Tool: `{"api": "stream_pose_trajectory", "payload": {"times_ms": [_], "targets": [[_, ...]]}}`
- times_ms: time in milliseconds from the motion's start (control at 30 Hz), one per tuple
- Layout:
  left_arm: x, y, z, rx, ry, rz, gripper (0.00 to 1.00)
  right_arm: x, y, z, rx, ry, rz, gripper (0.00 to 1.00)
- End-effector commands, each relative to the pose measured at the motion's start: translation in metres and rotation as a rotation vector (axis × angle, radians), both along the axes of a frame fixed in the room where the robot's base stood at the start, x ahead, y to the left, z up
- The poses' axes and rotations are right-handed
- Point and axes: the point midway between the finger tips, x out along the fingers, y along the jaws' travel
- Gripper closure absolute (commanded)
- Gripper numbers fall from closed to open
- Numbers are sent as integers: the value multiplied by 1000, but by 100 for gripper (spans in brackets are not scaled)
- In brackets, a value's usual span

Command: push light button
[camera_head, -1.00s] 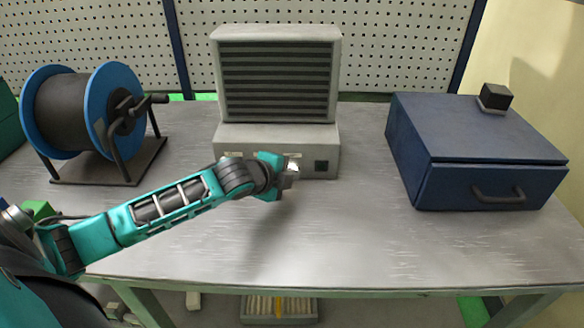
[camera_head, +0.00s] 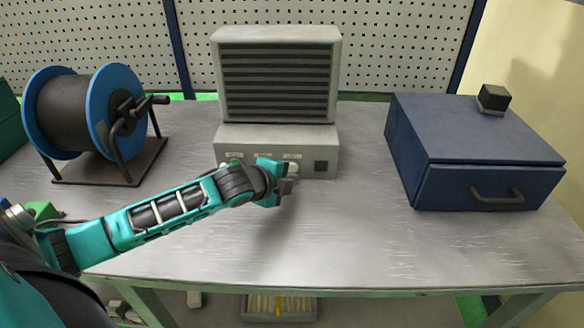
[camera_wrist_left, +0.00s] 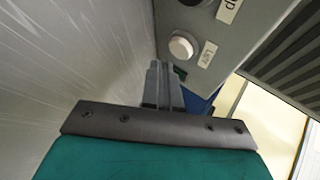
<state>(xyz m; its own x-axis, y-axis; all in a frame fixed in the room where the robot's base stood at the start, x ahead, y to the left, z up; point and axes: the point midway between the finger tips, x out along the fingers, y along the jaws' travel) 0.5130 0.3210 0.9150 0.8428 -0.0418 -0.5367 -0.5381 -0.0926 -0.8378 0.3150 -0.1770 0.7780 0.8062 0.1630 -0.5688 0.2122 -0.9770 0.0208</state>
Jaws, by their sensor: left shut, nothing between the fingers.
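The grey machine (camera_head: 278,150) with a dark slatted panel stands at the back middle of the table. Its lower front carries small labels and buttons, partly hidden by my gripper in the head view. In the left wrist view a round white button (camera_wrist_left: 183,46) sits beside a label that seems to read "Light" (camera_wrist_left: 207,54). My left gripper (camera_head: 288,185) is shut and empty in front of the machine's lower front. In the left wrist view its fingertips (camera_wrist_left: 162,70) are just short of the white button, with a small gap visible. My right gripper is not in view.
A blue-flanged cable reel (camera_head: 112,110) stands on the left of the table. A dark blue drawer box (camera_head: 480,150) with a small black block (camera_head: 494,97) on top is at the right. The table front (camera_head: 350,240) is clear.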

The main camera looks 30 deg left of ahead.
Motion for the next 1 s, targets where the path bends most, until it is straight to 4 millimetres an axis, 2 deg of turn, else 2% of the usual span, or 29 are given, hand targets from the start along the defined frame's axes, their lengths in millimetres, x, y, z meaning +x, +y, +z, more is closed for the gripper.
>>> {"api": "stream_pose_trajectory", "payload": {"times_ms": [167, 700, 1000], "targets": [[-4, -3, 0, -1, 1, -2, 100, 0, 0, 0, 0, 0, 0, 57], [-48, -30, 0, -1, 1, -1, 100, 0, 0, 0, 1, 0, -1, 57], [-51, -32, 0, -1, 0, 1, 100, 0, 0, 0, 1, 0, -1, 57]]}}
